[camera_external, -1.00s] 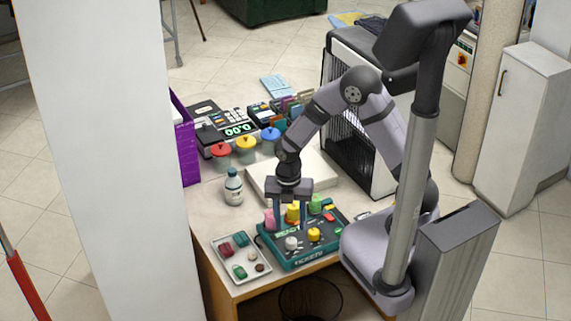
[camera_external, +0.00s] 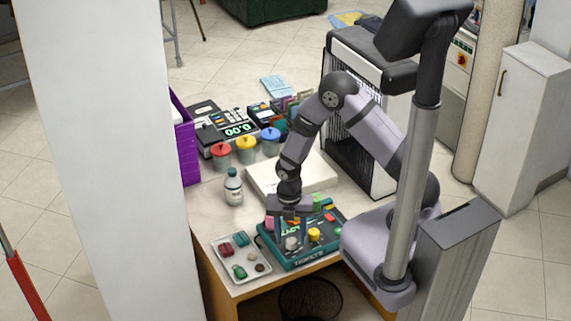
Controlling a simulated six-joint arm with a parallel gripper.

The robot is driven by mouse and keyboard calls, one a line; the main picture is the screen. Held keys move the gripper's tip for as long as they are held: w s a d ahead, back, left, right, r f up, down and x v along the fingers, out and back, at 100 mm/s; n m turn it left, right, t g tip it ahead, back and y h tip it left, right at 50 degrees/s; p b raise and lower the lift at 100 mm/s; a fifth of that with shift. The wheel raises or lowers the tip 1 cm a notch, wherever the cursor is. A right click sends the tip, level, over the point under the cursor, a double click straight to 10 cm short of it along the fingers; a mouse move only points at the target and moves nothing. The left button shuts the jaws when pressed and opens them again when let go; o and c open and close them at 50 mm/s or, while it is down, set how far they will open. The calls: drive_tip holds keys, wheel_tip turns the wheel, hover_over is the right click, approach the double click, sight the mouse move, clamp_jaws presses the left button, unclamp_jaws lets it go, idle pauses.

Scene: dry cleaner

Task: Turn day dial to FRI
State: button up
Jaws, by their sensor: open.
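A teal control panel box (camera_external: 297,262) with a dark top sits near the front edge of the table. It carries several coloured knobs: a grey-white knob (camera_external: 291,243), a yellow knob (camera_external: 314,234), a pink one (camera_external: 269,222) and a green one (camera_external: 317,201). Day markings are too small to read, so I cannot tell which knob is the day dial or where it points. My gripper (camera_external: 291,240) points down over the panel, open, with its fingers on either side of the grey-white knob. I cannot tell whether they touch it. The gripper hides the panel's back middle part.
A tray (camera_external: 262,276) with small coloured pieces lies left of the panel. A white bottle (camera_external: 233,188) stands behind it. A flat white box (camera_external: 306,178) lies behind the gripper. Red, yellow and blue-lidded jars (camera_external: 246,150) and a register (camera_external: 235,129) stand farther back.

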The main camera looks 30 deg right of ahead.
drive_tip(key=shift+f, duration=0.5)
drive_tip(key=shift+c, duration=0.3)
drive_tip(key=c, duration=1)
